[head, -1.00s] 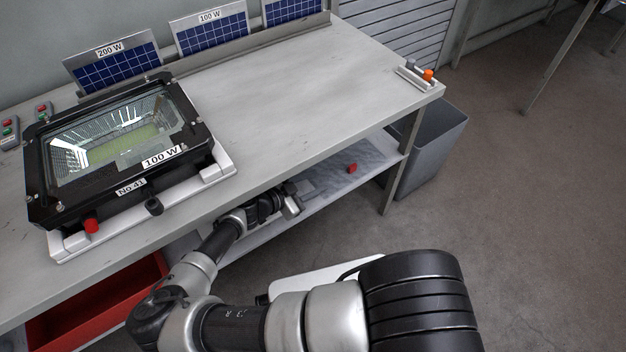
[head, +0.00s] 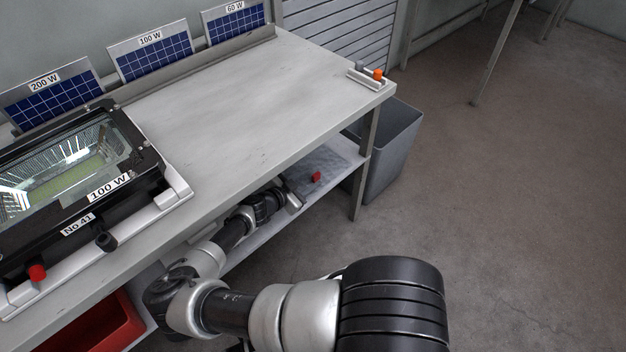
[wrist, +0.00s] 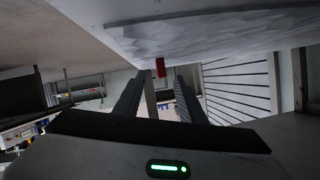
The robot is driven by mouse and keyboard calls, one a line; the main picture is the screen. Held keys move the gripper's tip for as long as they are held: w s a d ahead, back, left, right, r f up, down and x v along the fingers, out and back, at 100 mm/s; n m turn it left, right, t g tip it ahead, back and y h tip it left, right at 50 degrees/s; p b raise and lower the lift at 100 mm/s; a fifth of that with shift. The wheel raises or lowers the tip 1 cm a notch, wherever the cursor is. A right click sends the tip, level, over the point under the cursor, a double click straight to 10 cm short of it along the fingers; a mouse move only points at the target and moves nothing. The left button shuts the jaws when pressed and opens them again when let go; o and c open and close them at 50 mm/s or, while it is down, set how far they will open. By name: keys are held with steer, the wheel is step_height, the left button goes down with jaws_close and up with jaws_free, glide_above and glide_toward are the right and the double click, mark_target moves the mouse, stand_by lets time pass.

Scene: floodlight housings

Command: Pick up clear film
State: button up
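The clear film (head: 338,159) looks like a faint, wrinkled, see-through sheet lying flat on the lower shelf under the bench. A small red tab (head: 316,177) sits at its front side. In the wrist view the film (wrist: 225,40) spreads across the top, and the red tab (wrist: 160,67) shows between the finger ends. My gripper (head: 294,201) is at the shelf's front, just left of the tab and apart from it. In the wrist view my gripper (wrist: 160,82) has its two dark fingers spread with nothing between them.
The bench top (head: 240,95) overhangs the shelf (head: 262,228). A bench leg (head: 360,185) and a grey bin (head: 395,150) stand right of the film. A floodlight housing (head: 85,215) lies on the bench at left, above a red crate (head: 100,335). Open floor lies at right.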

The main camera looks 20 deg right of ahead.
steer(key=shift+x, duration=1.35)
jaws_close()
